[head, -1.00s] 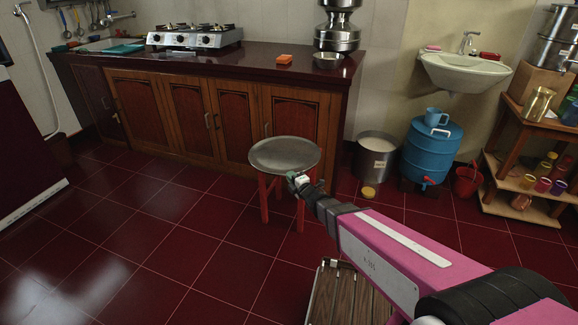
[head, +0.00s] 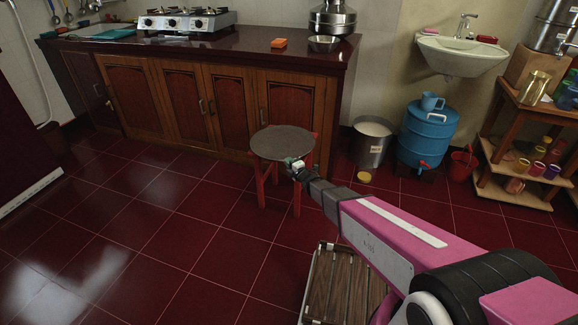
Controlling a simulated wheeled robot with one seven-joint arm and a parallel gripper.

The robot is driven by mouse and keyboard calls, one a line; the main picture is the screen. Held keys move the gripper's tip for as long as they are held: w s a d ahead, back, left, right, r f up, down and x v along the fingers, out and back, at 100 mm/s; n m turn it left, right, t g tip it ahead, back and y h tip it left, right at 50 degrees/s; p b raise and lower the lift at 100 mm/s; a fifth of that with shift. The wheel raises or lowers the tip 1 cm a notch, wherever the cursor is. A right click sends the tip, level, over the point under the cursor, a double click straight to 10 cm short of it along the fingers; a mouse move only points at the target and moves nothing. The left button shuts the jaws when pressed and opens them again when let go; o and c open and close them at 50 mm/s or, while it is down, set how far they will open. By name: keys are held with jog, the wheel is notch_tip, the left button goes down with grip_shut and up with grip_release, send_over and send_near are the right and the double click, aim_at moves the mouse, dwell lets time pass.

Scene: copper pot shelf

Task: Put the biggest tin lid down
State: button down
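The tin lid (head: 282,142) is a wide, round, grey disc. It lies level, or nearly so, over the top of a small red stool (head: 261,183) in front of the counter. The stool's red edge shows at the right behind the lid, and its legs show below. My gripper (head: 293,163) is at the lid's near rim and appears shut on it; the fingers are small and partly hidden. I cannot tell whether the lid's underside touches the stool. No other lid is clearly visible for comparing size.
A wooden cabinet with a dark red counter (head: 215,52) stands behind the stool. A steel pot (head: 370,143) and a blue water drum (head: 427,137) stand to the right. A slatted wooden thing (head: 340,285) is on the floor below my arm. Tiled floor at left is clear.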

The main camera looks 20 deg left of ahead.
jog(key=shift+f, duration=0.7)
jog(key=c, duration=1.3)
grip_release()
